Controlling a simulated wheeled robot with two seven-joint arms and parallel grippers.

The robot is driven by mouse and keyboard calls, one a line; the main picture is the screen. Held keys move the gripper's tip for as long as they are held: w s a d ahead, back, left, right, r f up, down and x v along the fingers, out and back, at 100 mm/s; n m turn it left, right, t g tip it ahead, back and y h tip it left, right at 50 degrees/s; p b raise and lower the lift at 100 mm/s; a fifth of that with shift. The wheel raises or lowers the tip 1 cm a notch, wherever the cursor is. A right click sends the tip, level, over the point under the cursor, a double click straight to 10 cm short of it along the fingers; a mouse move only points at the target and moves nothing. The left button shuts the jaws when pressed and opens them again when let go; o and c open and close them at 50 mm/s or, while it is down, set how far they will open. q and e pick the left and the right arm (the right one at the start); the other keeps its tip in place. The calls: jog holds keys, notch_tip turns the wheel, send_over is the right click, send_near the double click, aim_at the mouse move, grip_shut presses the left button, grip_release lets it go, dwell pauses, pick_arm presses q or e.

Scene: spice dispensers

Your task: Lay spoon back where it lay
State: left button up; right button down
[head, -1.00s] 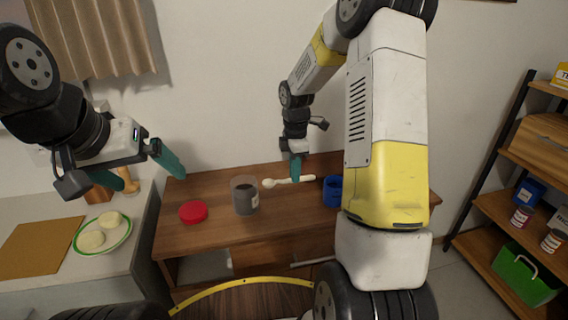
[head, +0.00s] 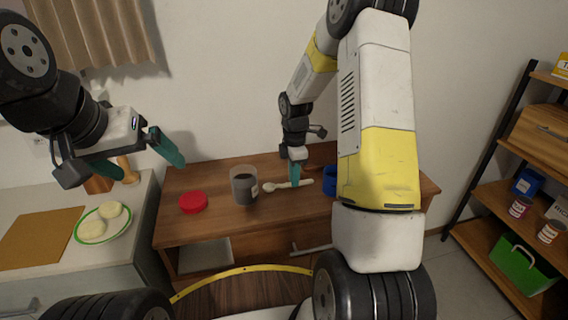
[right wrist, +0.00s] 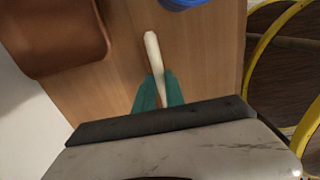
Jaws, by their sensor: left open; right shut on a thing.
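The pale cream spoon (head: 276,187) is at the table's middle in the head view, beside the grey jar, its bowl end toward the left. My right gripper (head: 295,178) is shut on the spoon and points down at the table. In the right wrist view the spoon's handle (right wrist: 152,50) sticks out between the teal fingers of the right gripper (right wrist: 158,90). The handle looks very close to the tabletop; I cannot tell whether it touches. My left gripper (head: 135,160) is open and empty, in the air left of the table.
On the wooden table (head: 225,218) stand a grey jar (head: 243,186), a red lid (head: 193,202) and a blue container (head: 330,181). A brown object (right wrist: 65,35) lies near the spoon in the wrist view. A counter with a plate (head: 122,233) is at left, shelves at right.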

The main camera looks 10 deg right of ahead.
jog(key=c, duration=1.3)
grip_release()
jog(key=s+r+m+t, duration=0.1)
jog(key=s+r+m, duration=0.25)
jog(key=r, duration=1.15)
jog(key=s+a+r+m+t, duration=0.1)
jog(key=s+r+m, duration=0.3)
jog(key=s, duration=0.3)
jog(key=s+a+r+m+t+y, duration=0.1)
jog(key=s+r+m+t, duration=0.1)
jog(key=s+r+m, duration=0.2)
jog(key=s+a+r+m+t+y, duration=0.1)
jog(key=s+a+r+m+t, duration=0.1)
jog(key=s+m, duration=0.4)
jog(key=shift+s+r, duration=0.3)
jog(key=shift+s, duration=0.35)
jog(key=shift+s+r, duration=0.3)
jog(key=shift+s, duration=0.35)
jog(key=shift+s+r, duration=0.3)
jog(key=shift+s, duration=0.35)
